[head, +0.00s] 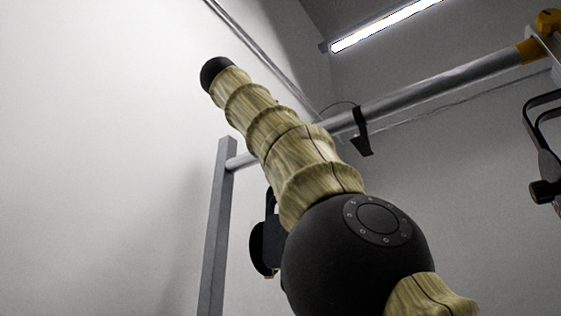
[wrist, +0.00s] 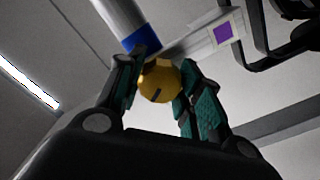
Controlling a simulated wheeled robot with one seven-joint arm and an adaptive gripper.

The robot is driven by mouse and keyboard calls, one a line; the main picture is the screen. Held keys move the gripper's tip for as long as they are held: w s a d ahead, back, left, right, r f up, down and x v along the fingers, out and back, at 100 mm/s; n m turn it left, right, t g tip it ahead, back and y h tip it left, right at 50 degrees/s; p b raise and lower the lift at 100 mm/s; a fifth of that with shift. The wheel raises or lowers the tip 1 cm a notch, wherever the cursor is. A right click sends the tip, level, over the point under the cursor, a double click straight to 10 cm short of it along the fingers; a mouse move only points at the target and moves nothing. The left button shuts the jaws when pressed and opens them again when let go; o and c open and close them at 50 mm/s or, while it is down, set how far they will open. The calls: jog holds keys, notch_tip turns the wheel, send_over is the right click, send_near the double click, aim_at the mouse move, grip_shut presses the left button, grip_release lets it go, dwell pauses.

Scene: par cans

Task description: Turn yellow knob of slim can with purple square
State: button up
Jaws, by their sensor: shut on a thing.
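The yellow knob (wrist: 158,82) is in the middle of the wrist view, with a dark slot mark on its face. My gripper (wrist: 165,85) has its fingers on both sides of the knob and is shut on it. A purple square (wrist: 222,33) on a pale bracket or label shows just above and to the right of the knob. The black can or its yoke (wrist: 302,40) shows in part at the right edge. In the head view, my arm covers the middle, and my gripper and the held knob are not visible there.
A metal pipe (head: 440,90) runs across the head view to an upright grey post (head: 217,230) at left. A black fixture (head: 265,240) hangs partly behind my arm. Another black yoke (head: 545,150) is at the right edge. A lit tube (head: 385,27) is on the ceiling.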

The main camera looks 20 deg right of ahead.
jog(key=o, duration=1)
jog(key=shift+o, duration=0.2)
